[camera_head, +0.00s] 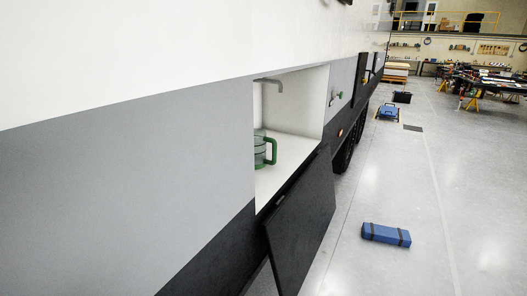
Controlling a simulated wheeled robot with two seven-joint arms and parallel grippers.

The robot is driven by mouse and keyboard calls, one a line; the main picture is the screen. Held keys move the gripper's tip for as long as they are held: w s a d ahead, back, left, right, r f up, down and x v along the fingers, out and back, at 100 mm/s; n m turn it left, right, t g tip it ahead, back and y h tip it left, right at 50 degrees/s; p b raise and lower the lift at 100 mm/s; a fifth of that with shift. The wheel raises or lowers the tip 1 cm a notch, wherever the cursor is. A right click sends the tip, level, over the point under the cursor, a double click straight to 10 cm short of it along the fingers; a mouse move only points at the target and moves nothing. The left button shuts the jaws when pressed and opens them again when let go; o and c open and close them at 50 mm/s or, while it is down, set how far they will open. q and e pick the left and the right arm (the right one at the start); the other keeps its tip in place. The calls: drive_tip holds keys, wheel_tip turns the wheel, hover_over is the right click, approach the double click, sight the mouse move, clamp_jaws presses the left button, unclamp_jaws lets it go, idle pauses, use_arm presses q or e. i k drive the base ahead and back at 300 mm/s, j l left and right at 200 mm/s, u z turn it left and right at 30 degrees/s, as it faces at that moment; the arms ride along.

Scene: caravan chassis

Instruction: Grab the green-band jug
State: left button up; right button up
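A clear jug with a green band and a green handle (271,151) stands upright inside an open white compartment (297,150) in the side of the caravan. Its handle points right, and its left side is hidden by the compartment's near edge. A grey tap spout (270,82) sticks out above the jug. Neither of my grippers shows in the head view.
The compartment's dark hatch door (301,226) hangs open below it, angled out over the floor. A blue case with dark straps (386,234) lies on the grey floor to the right. Another blue box (388,112) and workbenches stand farther back. The floor at right is mostly clear.

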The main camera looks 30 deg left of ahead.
sight(261, 139)
drive_tip(key=u, duration=0.3)
drive_tip(key=i+l+u, duration=0.15)
drive_tip(key=u, duration=0.3)
drive_tip(key=i+l+u, duration=0.1)
drive_tip(key=l+u, duration=0.35)
drive_tip(key=i+l+u, duration=0.1)
drive_tip(key=l+u, duration=0.15)
drive_tip(key=u, duration=0.25)
drive_tip(key=l+u, duration=0.3)
drive_tip(key=u, duration=0.15)
